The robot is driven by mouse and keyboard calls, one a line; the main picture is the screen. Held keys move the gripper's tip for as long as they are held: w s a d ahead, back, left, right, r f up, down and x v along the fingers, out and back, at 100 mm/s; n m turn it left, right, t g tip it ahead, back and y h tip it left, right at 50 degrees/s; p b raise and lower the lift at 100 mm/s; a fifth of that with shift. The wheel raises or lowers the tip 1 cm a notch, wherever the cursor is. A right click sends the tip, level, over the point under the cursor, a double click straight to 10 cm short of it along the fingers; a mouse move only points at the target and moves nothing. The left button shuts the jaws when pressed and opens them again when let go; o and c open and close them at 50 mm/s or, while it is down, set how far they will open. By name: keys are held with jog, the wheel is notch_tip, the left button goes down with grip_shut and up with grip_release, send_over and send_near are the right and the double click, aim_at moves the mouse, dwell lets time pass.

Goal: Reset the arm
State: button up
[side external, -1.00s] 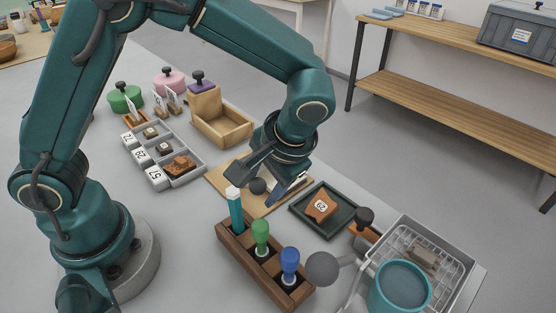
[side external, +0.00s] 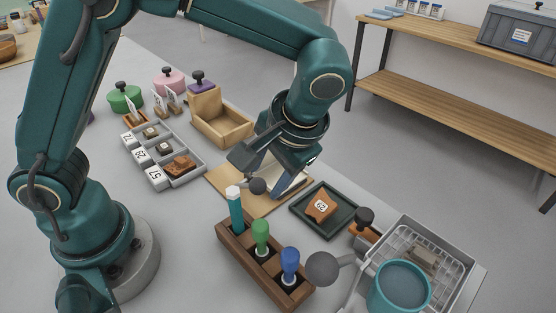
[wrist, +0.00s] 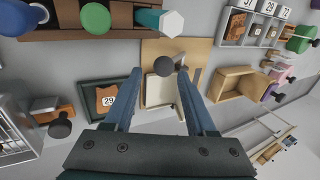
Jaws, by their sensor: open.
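My gripper (wrist: 160,76) is open, its two blue fingers spread apart in the wrist view. Between and beyond the fingers lies a pale cream piece (wrist: 158,92) on a wooden board (wrist: 185,48). A dark round knob (wrist: 165,66) shows near the fingertips; I cannot tell what it belongs to. In the side view the gripper hangs over the board (side external: 228,184), its fingers partly hidden by the wrist. A brown sherd marked 29 (side external: 321,206) lies in a dark green tray (side external: 298,207), right of the gripper, apart from it.
A wooden rack (side external: 235,246) with teal, green and blue handles stands in front. A grey basin (side external: 459,276) with a wire basket and a teal pot (side external: 402,287) are at right. A compartment tray (side external: 196,158) and an open wooden box (side external: 230,133) lie behind left.

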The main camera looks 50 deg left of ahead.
jog(key=shift+a, duration=0.1)
jog(key=shift+n+t+h, duration=0.4)
jog(key=shift+n, duration=0.4)
jog(key=a+r, duration=0.1)
jog(key=r, duration=0.2)
jog(key=a+r, duration=0.1)
jog(key=shift+w+a+r, duration=0.15)
jog(key=shift+a+r, duration=0.15)
jog(key=shift+a, duration=0.05)
jog(key=s+a+r+t+h, duration=0.1)
jog(key=s+t+h, duration=0.1)
jog(key=s, duration=0.2)
jog(key=s+a+r+m+t+h, duration=0.1)
jog(key=s+a+t+h, duration=0.1)
jog(key=s, duration=0.3)
jog(key=shift+s+t, duration=0.3)
jog(key=shift+t, duration=0.1)
